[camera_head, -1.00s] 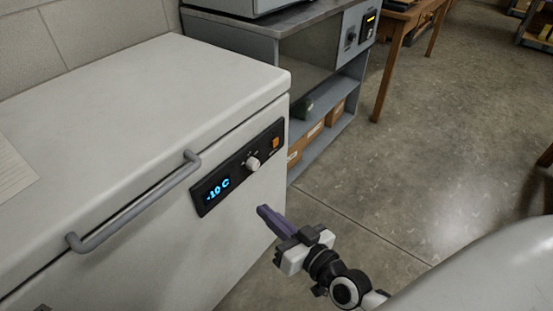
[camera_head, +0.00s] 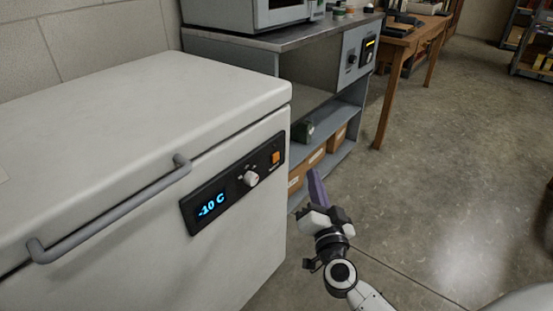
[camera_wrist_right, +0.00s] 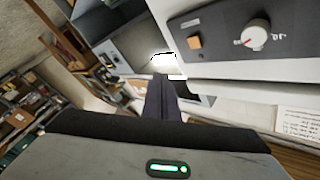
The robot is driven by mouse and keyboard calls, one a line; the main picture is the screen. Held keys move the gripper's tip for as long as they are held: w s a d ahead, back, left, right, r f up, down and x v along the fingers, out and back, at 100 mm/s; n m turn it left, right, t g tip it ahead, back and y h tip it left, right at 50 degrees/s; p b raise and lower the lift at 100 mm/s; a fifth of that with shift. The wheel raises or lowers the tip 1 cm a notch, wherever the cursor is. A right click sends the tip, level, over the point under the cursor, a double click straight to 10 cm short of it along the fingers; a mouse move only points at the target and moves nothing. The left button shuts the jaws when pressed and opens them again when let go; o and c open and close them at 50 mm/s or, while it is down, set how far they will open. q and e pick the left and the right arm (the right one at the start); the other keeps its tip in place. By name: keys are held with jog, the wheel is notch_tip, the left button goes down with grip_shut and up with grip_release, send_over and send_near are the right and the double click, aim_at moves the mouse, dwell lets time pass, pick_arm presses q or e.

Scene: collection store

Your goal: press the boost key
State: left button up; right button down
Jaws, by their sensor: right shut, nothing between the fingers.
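The white chest freezer (camera_head: 235,265) fills the left of the head view. Its dark control panel (camera_head: 231,205) has a blue display reading -10 C, a white knob (camera_head: 250,180) and an orange square key (camera_head: 276,157) at the right end. The orange key also shows in the right wrist view (camera_wrist_right: 194,42), beside the knob (camera_wrist_right: 255,33). My right gripper (camera_head: 316,173) is shut and empty, its purple fingers upright, to the right of the freezer's front corner and apart from the panel. In the wrist view its fingers (camera_wrist_right: 162,100) point past the panel. My left gripper is out of view.
A grey handle (camera_head: 110,215) sticks out from the freezer front. A grey bench (camera_head: 270,45) with shelves, boxes and its own control box (camera_head: 358,55) stands behind. A wooden table (camera_head: 410,45) is farther right. Open floor lies at right.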

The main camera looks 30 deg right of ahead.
aim_at(275, 157)
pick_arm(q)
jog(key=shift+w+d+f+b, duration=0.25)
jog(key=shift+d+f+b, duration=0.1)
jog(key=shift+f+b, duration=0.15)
pick_arm(e)
jog(key=w+a, duration=0.3)
jog(key=w, duration=0.4)
jog(key=shift+w, duration=0.2)
dwell(1.2)
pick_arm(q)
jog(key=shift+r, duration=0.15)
pick_arm(e)
jog(key=shift+w+a, duration=0.15)
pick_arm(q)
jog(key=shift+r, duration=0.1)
pick_arm(e)
jog(key=shift+w+a, duration=0.1)
jog(key=shift+w, duration=0.15)
